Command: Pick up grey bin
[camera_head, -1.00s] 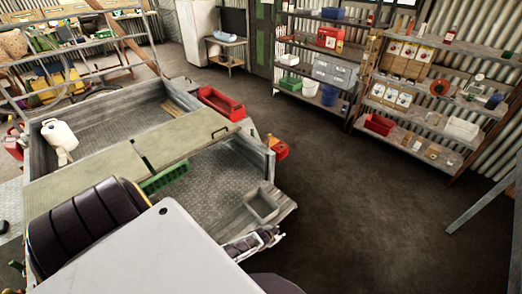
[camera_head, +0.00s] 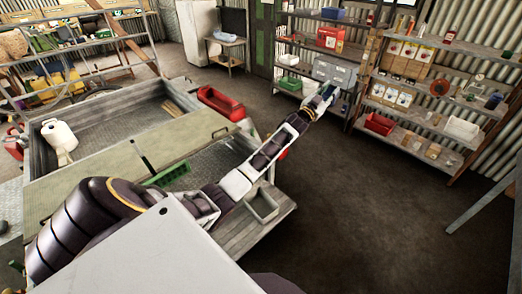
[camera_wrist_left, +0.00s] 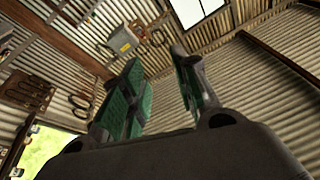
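A small open grey bin (camera_head: 264,212) sits on the wooden tailgate board (camera_head: 240,235) of the trailer, just right of my left forearm. My left arm stretches across it from the lower left, and my left gripper (camera_head: 327,92) is up and beyond it, well away from the bin. In the left wrist view, the two green-padded fingers (camera_wrist_left: 160,85) are apart with nothing between them, and the bin does not show. My right gripper is not in view.
A larger grey box (camera_head: 335,72) stands on the back shelves. The floor (camera_head: 350,200) to the right is clear.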

